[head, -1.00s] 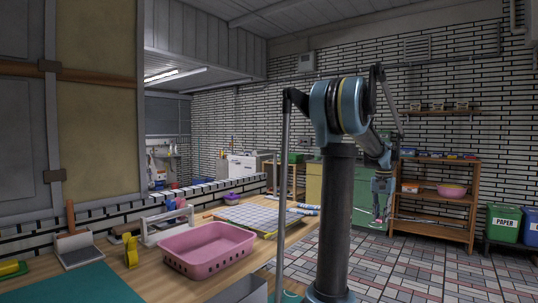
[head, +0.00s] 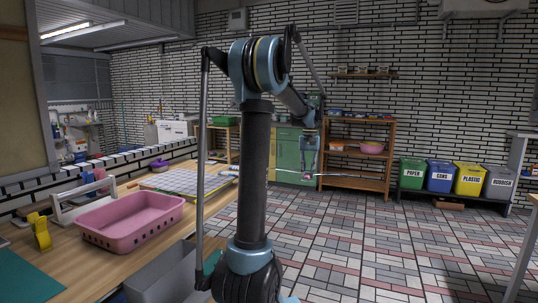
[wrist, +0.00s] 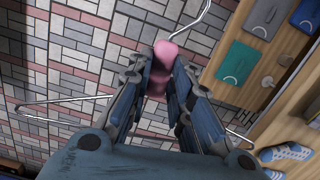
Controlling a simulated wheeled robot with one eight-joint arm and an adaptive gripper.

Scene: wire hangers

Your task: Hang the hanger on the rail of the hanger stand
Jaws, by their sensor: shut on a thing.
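My gripper (wrist: 163,78) is shut on the pink grip (wrist: 165,54) of a wire hanger (wrist: 62,101). In the wrist view the hanger's hook curves away at the top, and its wire arms stick out to the left and right of my fingers. The middle of the hanger is hidden behind my gripper. In the head view my gripper (head: 308,172) hangs low at the end of the arm, in front of the green cabinet. The hanger is too thin and small there to make out well. I cannot make out the hanger stand or its rail in any view.
A wooden table (head: 75,262) with a pink basket (head: 130,220) is at the left. A wooden shelf (head: 357,150) stands at the back wall. Several bins, including a blue one (head: 440,176), stand at the right. The tiled floor (head: 400,245) is open at centre right.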

